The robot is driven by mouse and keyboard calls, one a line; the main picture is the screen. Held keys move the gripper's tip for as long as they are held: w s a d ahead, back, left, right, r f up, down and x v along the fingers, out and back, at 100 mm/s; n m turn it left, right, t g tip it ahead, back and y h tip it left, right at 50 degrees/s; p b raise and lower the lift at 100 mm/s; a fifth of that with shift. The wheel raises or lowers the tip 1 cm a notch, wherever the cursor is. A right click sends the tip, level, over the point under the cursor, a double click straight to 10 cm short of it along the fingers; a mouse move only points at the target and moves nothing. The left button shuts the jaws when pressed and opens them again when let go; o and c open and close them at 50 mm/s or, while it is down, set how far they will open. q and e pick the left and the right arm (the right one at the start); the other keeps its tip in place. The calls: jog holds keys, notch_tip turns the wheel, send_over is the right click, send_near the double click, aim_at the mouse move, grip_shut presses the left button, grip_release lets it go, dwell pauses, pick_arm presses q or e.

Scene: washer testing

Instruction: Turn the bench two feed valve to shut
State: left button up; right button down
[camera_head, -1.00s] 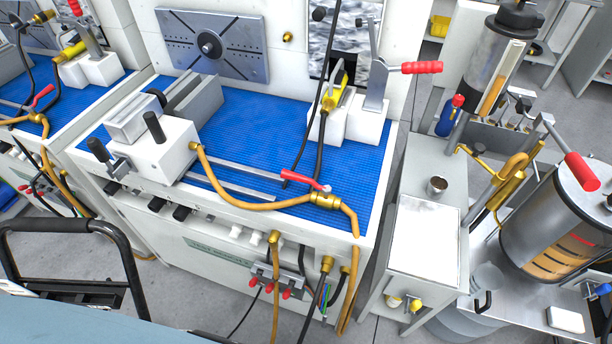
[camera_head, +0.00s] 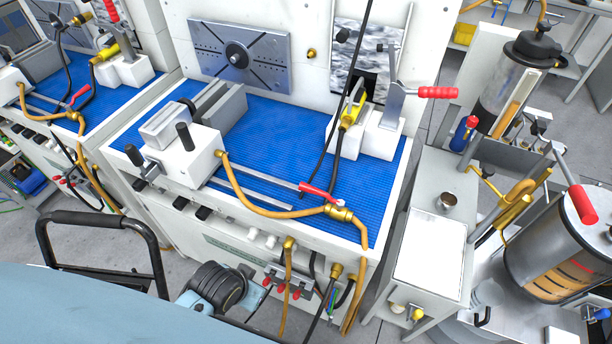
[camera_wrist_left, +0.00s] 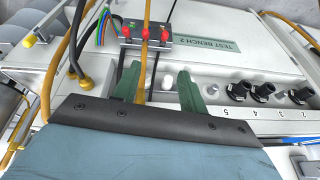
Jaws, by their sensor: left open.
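The bench two feed valve (camera_head: 341,213) is a brass fitting in the orange hose at the bench's front right edge. Its red lever (camera_head: 316,191) points left from the fitting, roughly along its line in the picture. My left gripper (camera_wrist_left: 160,90) shows in the left wrist view, with two green fingers apart and nothing between them. It faces the bench front with the "TEST BENCH 2" label (camera_wrist_left: 207,46). The valve is not clearly visible there. The fingers are not seen in the head view, and my right gripper is not in view.
A manifold with red knobs (camera_wrist_left: 146,33) and hoses is on the bench front. The blue mat (camera_head: 270,140) carries a vise (camera_head: 185,145) and a red-handled clamp (camera_head: 438,93). A side cabinet (camera_head: 430,243) and a metal drum (camera_head: 555,245) stand right.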

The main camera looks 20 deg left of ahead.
pick_arm(q)
jog(key=w+r+t+p, duration=0.1)
jog(key=w+r+t, duration=0.4)
jog(key=r, duration=0.5)
jog(key=w+d+r+t, duration=0.1)
jog(key=w+r+t, duration=0.2)
jog(key=w+r, duration=0.6)
jog(key=w+r+t+p, duration=0.1)
jog(key=w+r+t, duration=0.4)
jog(key=r, duration=0.6)
jog(key=d+r+m+g+h, duration=0.4)
jog(key=d+r+m+h, duration=0.6)
jog(key=d+m+h, duration=0.6)
jog(key=m+g+y, duration=0.1)
jog(key=g+y, duration=1)
send_near(308, 187)
jog(key=x, duration=0.9)
